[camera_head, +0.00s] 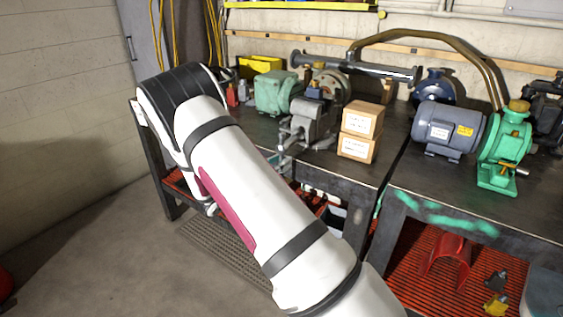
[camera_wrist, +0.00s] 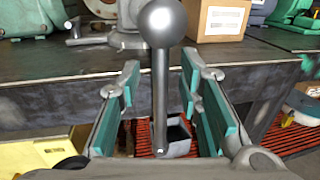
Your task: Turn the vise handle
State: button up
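The grey metal vise (camera_head: 310,120) stands at the front edge of the left workbench in the head view, partly behind my arm. In the wrist view the vise handle (camera_wrist: 160,95) is a grey bar with a round ball at its upper end, running upright in the picture. My gripper (camera_wrist: 160,78) is open, with one teal-padded finger on each side of the bar. Gaps show on both sides between the pads and the bar. The ball lies above the fingertips in the picture. My gripper is hidden behind my arm in the head view.
Two cardboard boxes (camera_head: 359,130) are stacked right of the vise. A green machine (camera_head: 273,92) sits left of it. A grey motor (camera_head: 447,130) and green pump (camera_head: 503,150) stand on the right bench. The bench edge (camera_wrist: 60,90) runs behind the handle. Red slatted shelves lie below.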

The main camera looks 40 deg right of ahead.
jog(key=shift+d, duration=0.55)
grip_shut()
jog(key=shift+w, duration=0.15)
